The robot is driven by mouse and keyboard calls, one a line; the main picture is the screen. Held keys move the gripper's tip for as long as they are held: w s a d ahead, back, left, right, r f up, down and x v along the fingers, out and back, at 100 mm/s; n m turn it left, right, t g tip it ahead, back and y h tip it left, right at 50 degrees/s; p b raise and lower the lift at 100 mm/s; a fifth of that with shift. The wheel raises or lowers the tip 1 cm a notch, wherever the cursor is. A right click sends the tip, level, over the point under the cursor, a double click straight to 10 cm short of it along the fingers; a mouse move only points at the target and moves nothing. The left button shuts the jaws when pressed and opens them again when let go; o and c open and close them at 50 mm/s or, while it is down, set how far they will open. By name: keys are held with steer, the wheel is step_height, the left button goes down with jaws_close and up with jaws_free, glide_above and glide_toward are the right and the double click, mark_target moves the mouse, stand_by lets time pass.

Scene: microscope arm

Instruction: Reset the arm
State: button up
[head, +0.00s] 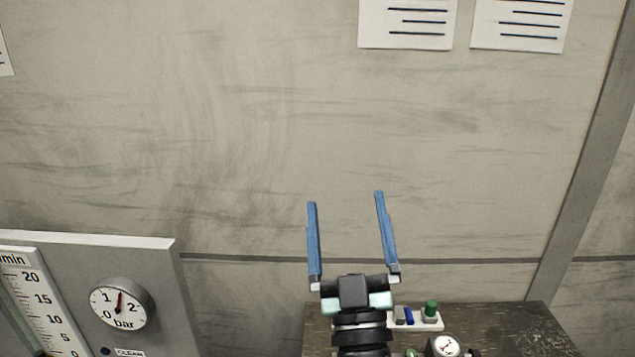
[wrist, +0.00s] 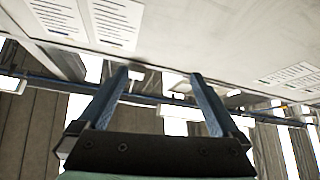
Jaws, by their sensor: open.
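My gripper (head: 345,200) points upward in front of the bare wall in the head view. Its two long blue fingers stand wide apart with nothing between them. In the wrist view, the open fingers (wrist: 160,75) also show empty, with bright panels and dark rails behind them. The rest of my arm is mostly out of sight below the gripper in the head view. No microscope can be made out in either view.
A grey panel with a bar gauge (head: 118,304) and a flow scale (head: 45,300) stands at lower left. A dark bench (head: 535,325) at lower right carries a small white tray with a green-capped item (head: 431,309) and a round dial (head: 443,346). Paper sheets (head: 407,22) hang on the wall (head: 220,130).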

steer(key=s+r+m+t+h, duration=0.1)
steer(key=s+r+m+h, duration=0.25)
steer(key=r, duration=0.55)
steer(key=s+r+m+h, duration=0.3)
steer(key=s+r+h, duration=0.15)
steer(key=r, duration=0.45)
steer(key=s+a+r+n+y, duration=0.1)
steer(key=s+a+r+y, duration=0.1)
steer(key=s+r, duration=0.1)
steer(key=s+a+r+n+t+y, duration=0.1)
steer(key=s+a+r+y, duration=0.1)
steer(key=s, duration=0.4)
step_height(320, 180, up, 2)
steer(key=shift+s+r+y, duration=0.2)
steer(key=shift+y, duration=0.5)
